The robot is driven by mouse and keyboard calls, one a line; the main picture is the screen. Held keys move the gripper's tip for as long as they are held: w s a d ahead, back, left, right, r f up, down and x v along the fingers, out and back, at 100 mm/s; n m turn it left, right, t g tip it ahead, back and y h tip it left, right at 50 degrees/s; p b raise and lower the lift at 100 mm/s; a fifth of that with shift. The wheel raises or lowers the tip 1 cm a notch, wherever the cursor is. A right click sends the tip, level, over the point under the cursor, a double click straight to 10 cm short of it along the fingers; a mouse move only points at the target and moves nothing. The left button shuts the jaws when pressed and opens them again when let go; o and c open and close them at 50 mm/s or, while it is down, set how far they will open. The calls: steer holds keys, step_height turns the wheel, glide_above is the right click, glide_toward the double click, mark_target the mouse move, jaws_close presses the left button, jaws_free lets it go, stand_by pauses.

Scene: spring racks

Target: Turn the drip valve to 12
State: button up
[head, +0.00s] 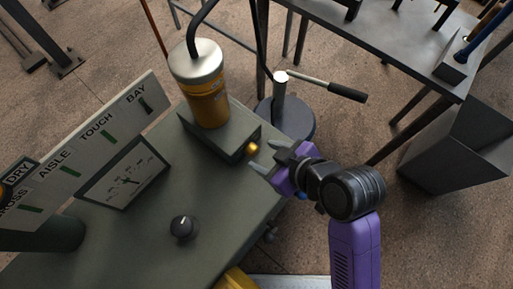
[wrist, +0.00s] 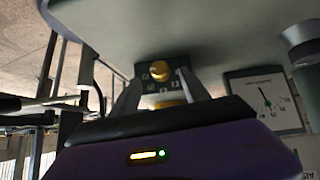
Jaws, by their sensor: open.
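A small brass knob (head: 253,147), which looks like the drip valve, sticks out from the side of the grey block (head: 226,146) under an amber canister (head: 208,104). In the wrist view the brass knob (wrist: 160,70) sits on a dark plate with small markings, too small to read.
A black knob with a white mark (head: 183,227) and a dial gauge (head: 124,181) are on the grey bench. A labelled board (head: 92,145) stands at its left. A round-based post with a black-handled lever (head: 347,91) stands just beyond the gripper. A dark table (head: 400,45) is at the back right.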

mark_target(256, 152)
steer(key=x, duration=0.5)
jaws_close()
